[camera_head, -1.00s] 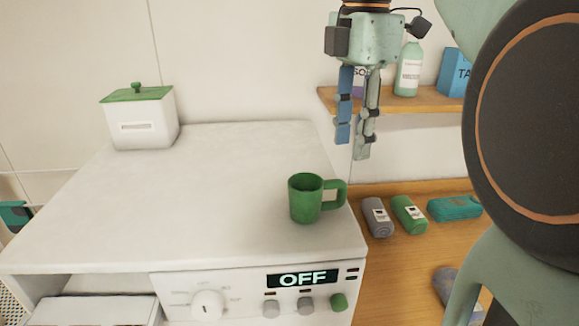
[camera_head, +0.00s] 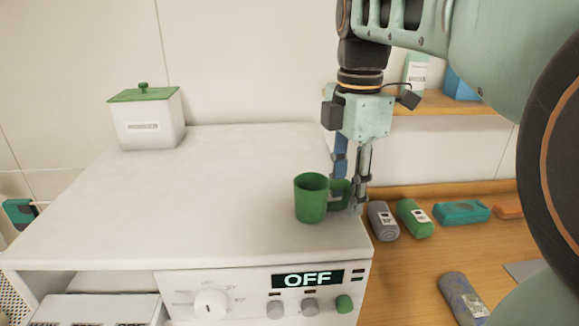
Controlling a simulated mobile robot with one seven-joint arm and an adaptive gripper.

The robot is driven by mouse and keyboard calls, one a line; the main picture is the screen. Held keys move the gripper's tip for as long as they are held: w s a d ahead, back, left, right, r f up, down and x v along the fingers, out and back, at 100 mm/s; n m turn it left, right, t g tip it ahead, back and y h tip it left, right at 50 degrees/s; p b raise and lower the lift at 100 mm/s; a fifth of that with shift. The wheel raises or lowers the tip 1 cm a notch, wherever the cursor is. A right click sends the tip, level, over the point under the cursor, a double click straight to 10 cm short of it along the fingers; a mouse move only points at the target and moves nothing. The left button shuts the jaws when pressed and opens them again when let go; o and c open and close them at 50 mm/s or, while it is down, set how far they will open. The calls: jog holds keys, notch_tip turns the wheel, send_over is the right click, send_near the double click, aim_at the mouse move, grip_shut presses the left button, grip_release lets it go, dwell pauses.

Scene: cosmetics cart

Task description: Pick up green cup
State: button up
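The green cup (camera_head: 311,199) stands upright on the white top of the machine (camera_head: 210,190), near its front right corner, with its handle to the right. My gripper (camera_head: 348,203) points down at the handle side of the cup. Its two fingers are a little apart, with the handle showing between or just behind them. One finger covers part of the handle. I cannot tell whether the fingers touch it.
A white box with a green lid (camera_head: 146,118) stands at the back left. Rolled grey (camera_head: 382,221) and green (camera_head: 414,219) towels and a teal pack (camera_head: 461,212) lie on the wooden counter (camera_head: 415,267) at right. A shelf (camera_head: 440,105) with bottles is behind my arm. The machine's middle is clear.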

jog(key=shift+f, duration=0.25)
grip_shut()
jog(key=shift+r, duration=0.2)
dwell(0.3)
